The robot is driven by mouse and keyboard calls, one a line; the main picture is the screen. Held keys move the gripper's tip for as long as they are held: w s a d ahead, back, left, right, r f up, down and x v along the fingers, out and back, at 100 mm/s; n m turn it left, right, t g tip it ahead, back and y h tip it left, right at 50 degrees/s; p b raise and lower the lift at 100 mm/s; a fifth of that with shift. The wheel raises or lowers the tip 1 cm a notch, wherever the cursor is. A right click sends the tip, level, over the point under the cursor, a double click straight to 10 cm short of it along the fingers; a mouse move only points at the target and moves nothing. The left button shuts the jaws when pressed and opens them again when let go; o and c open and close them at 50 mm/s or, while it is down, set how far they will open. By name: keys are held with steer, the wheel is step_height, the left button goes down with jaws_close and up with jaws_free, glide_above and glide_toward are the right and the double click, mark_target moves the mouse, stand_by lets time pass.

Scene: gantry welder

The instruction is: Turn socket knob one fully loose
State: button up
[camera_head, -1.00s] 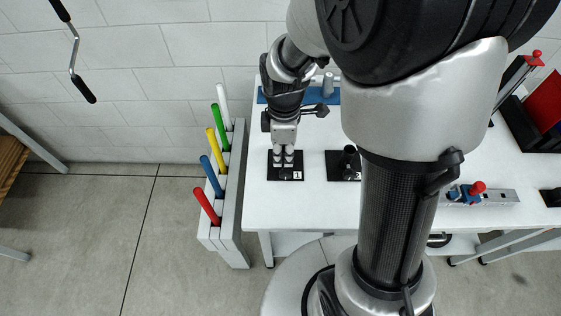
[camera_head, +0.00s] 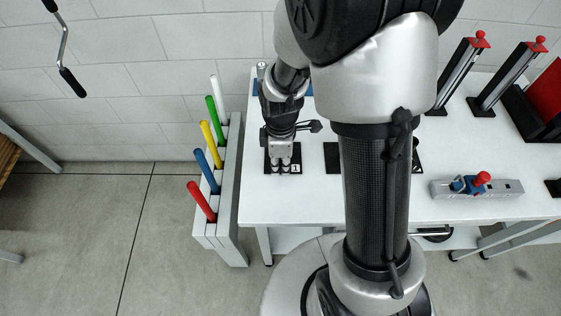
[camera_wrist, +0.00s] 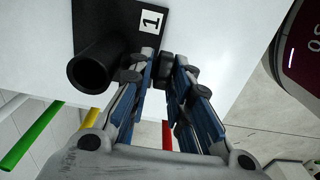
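Socket one is a black plate with a white "1" label (camera_head: 297,168) near the left front of the white table. The wrist view shows its black plate (camera_wrist: 113,20) and a hollow black tube (camera_wrist: 90,73) standing on it. My gripper (camera_head: 279,168) points down over this plate in the head view. In the wrist view the fingertips (camera_wrist: 159,62) come close together beside the plate's edge, right of the tube. A small dark piece, seemingly socket knob one (camera_wrist: 165,66), shows at the tips. The fingers partly hide it, and whether they press on it is unclear.
A second black plate (camera_head: 331,158) lies to the right, mostly behind my arm. A rack (camera_head: 224,225) with several coloured rods stands at the table's left end. A grey rail with a red knob (camera_head: 482,178) lies to the right. Bare table surrounds the plates.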

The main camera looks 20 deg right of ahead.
jaws_close()
steer(key=h, duration=0.1)
steer(key=h+p, duration=0.1)
steer(key=shift+w+a+f+g+h, duration=0.1)
steer(key=shift+a+g+h, duration=0.2)
steer(key=shift+g, duration=0.1)
steer(key=h, duration=0.2)
steer(key=g+h, duration=0.1)
steer(key=shift+w+a+f+h, duration=0.1)
steer(key=shift+a+f+h, duration=0.05)
steer(key=shift+f+h, duration=0.15)
steer(key=h, duration=0.2)
steer(key=g+h, duration=0.1)
steer(key=h, duration=0.1)
steer(key=shift+a+f+g+p, duration=0.1)
steer(key=shift+f+g+p, duration=0.2)
steer(key=shift+f, duration=0.05)
steer(key=shift+f+g+h+b, duration=0.2)
steer(key=shift+g+h+b, duration=0.25)
steer(key=shift+h, duration=1.05)
steer(key=shift+o, duration=1)
jaws_free()
